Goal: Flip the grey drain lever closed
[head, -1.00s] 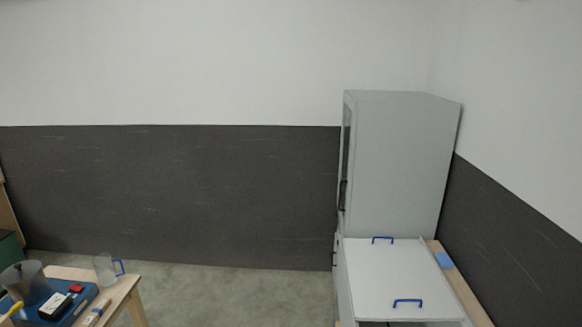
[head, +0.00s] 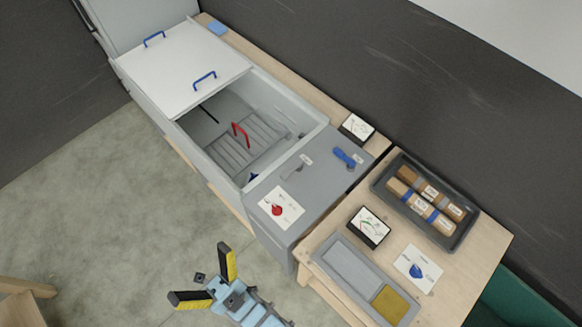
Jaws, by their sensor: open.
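The grey drain lever appears to be the small grey handle (head: 292,172) beside a small label on the grey top panel (head: 322,180) at the end of the tank. It is small and close in colour to the panel, so I cannot tell its exact position. A blue lever (head: 345,158) with its own label sits to its right. My gripper (head: 198,271), with yellow and black fingers, is open and empty. It shows over the floor at the lower left, in front of the tank and apart from the panel.
The open tank (head: 240,180) holds a grate and a red handle (head: 240,135); a white lid (head: 180,68) covers its far part. A red knob (head: 277,210) is on the panel's near corner. A wooden table with a dark tray (head: 462,232) stands at right.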

